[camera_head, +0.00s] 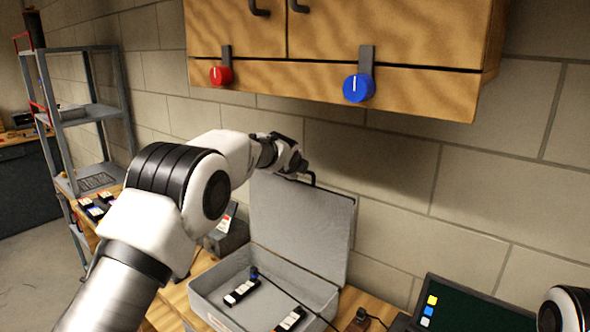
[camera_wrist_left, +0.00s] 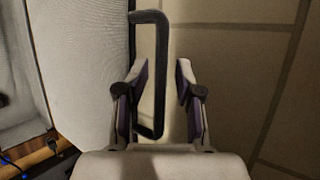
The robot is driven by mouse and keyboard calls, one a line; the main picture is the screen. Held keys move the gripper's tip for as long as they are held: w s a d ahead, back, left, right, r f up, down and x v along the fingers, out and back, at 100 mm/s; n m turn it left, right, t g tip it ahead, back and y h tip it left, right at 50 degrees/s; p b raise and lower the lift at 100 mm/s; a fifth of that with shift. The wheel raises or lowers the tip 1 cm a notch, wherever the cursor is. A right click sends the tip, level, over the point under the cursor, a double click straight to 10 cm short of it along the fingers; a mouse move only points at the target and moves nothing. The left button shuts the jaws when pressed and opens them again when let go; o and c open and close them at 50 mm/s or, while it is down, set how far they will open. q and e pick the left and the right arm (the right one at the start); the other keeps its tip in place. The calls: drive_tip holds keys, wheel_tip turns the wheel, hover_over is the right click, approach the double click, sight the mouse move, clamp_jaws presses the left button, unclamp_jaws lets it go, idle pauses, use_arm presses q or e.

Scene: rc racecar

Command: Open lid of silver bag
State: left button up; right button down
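The silver bag is a grey hard case on the bench, with its open base (camera_head: 205,302) facing up. Its lid (camera_head: 300,225) stands raised, roughly upright, near the block wall. A dark handle (camera_head: 311,178) sits on the lid's top edge; in the left wrist view the handle (camera_wrist_left: 161,75) is a loop beside the pale lid (camera_wrist_left: 85,70). My left gripper (camera_head: 298,168) is at the lid's top by the handle. In the wrist view its fingers (camera_wrist_left: 163,75) are apart, with the handle's outer bar between them, and do not look closed on it. My right gripper is out of view.
A wooden cabinet (camera_head: 350,50) with red (camera_head: 220,75) and blue (camera_head: 358,88) knobs hangs above. A dark screen (camera_head: 460,306) is at right, a metal shelf (camera_head: 85,115) at left.

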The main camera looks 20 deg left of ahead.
use_arm(q)
drive_tip(key=shift+s, duration=0.15)
drive_tip(key=shift+s+r, duration=0.25)
drive_tip(key=v, duration=1.1)
drive_tip(key=shift+f, duration=0.1)
